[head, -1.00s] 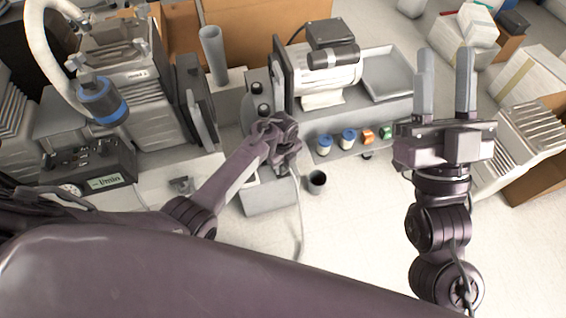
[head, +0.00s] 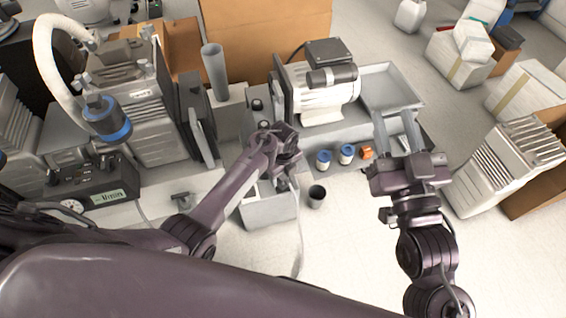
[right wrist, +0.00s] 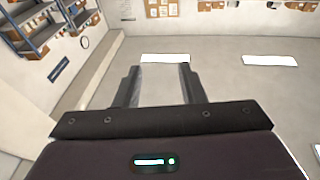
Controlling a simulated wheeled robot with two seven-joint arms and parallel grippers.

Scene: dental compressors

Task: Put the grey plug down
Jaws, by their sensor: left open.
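My left gripper (head: 287,168) points down over a small grey open-topped box (head: 268,213); its jaws are open, though its fingers are hard to make out. A small dark-grey piece that looks like the grey plug (head: 283,185) is just below the fingers, at the box's upper right part. A pale cable (head: 299,250) runs down from there. I cannot tell whether the plug rests on the box or touches the fingers. My right gripper (head: 394,116) is open and empty, in front of the grey bench; its parted fingers also show in the right wrist view (right wrist: 158,88).
A dark cup (head: 317,196) stands right of the box. Blue-capped jars (head: 346,154) and an orange-capped one (head: 366,153) stand on the bench edge behind. A white compressor motor (head: 322,92) and metal tray (head: 391,88) sit further back. A meter box (head: 95,190) is at left.

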